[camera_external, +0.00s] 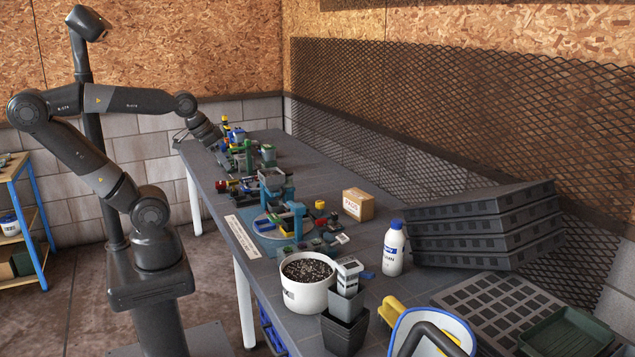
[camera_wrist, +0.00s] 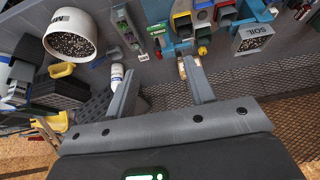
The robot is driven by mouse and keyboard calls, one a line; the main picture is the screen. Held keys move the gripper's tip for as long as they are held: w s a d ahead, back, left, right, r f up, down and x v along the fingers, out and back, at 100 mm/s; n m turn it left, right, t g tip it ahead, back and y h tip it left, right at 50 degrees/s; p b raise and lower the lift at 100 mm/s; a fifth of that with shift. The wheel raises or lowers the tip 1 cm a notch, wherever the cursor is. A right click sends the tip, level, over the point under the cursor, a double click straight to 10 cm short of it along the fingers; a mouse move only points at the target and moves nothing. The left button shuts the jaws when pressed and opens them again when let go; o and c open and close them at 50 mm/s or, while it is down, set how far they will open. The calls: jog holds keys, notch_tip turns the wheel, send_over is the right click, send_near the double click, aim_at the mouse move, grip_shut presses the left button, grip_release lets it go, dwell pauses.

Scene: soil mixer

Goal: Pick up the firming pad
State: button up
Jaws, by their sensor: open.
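My gripper (camera_wrist: 160,72) is open and empty in the wrist view, its two grey fingers wide apart. In the external view my gripper (camera_external: 222,147) is at the far end of the bench, above or beside a group of small coloured parts; its fingertips are hard to make out there. I cannot tell for sure which thing is the firming pad. A small tan piece (camera_wrist: 183,68) shows close to the right finger in the wrist view, partly hidden by it. I cannot tell whether they touch.
The grey bench (camera_external: 385,205) holds a white soil pot (camera_external: 306,296), a white bottle (camera_external: 393,250), a cardboard box (camera_external: 357,204) and stacked black trays (camera_external: 485,232). A blue fixture (camera_external: 276,197) with coloured parts stands mid-bench. A mesh wall (camera_external: 440,110) runs along the back.

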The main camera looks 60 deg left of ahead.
jog(key=g, duration=0.6)
send_over(334, 214)
notch_tip(334, 214, down, 20)
jog(key=shift+w+a+f, duration=0.25)
jog(key=shift+w+f, duration=0.3)
notch_tip(334, 214, down, 5)
jog(key=shift+r, duration=0.2)
jog(key=f, duration=0.5)
jog(key=shift+s+d+f, duration=0.2)
jog(key=shift+s+f, duration=0.2)
grip_shut()
